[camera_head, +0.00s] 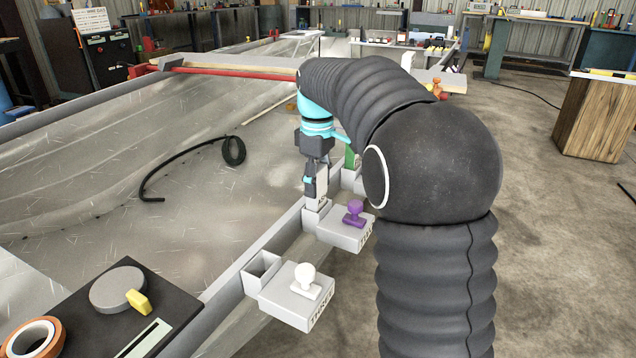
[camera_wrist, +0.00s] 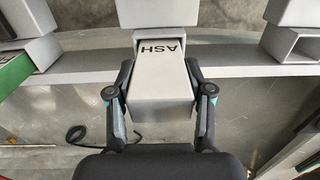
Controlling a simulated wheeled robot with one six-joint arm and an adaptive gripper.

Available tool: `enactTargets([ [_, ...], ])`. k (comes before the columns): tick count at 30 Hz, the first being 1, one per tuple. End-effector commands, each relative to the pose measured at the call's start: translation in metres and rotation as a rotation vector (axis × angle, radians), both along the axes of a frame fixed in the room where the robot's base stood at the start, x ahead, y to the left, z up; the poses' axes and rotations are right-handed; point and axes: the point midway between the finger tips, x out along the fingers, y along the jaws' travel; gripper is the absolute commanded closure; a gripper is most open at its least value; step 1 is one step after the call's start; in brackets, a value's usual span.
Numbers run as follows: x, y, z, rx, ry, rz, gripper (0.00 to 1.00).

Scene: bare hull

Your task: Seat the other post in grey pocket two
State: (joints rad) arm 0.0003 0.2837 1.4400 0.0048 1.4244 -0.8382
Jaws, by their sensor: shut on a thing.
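My gripper (camera_head: 314,182) is shut on a pale grey post marked ASH (camera_wrist: 160,82), with one finger on each side in the wrist view. The post is upright above the middle grey pocket (camera_head: 314,214), beside the block with the purple knob. Its lower end is at the pocket mouth; I cannot tell how deep it sits. A green post (camera_head: 350,158) stands in the pocket farther back, partly hidden behind my arm; it also shows at the left edge of the wrist view (camera_wrist: 14,72).
The nearer pocket (camera_head: 261,266) is open and empty, beside a block with a white knob (camera_head: 305,277). A purple knob (camera_head: 354,213) stands close to my gripper. A black hose (camera_head: 185,162) lies on the metal sheet. A dark board (camera_head: 105,310) holds a grey disc and tape.

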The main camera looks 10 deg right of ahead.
Motion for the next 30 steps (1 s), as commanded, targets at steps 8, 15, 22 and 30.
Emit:
enactTargets([
  [8,0.000,0.000,0.000,0.000,-0.003,0.000,1.00],
  [15,0.000,0.000,-0.002,0.000,-0.001,0.000,0.23],
  [22,0.000,0.000,-0.002,0.000,-0.001,0.000,0.23],
  [30,0.001,0.000,0.024,0.000,-0.004,0.000,0.23],
])
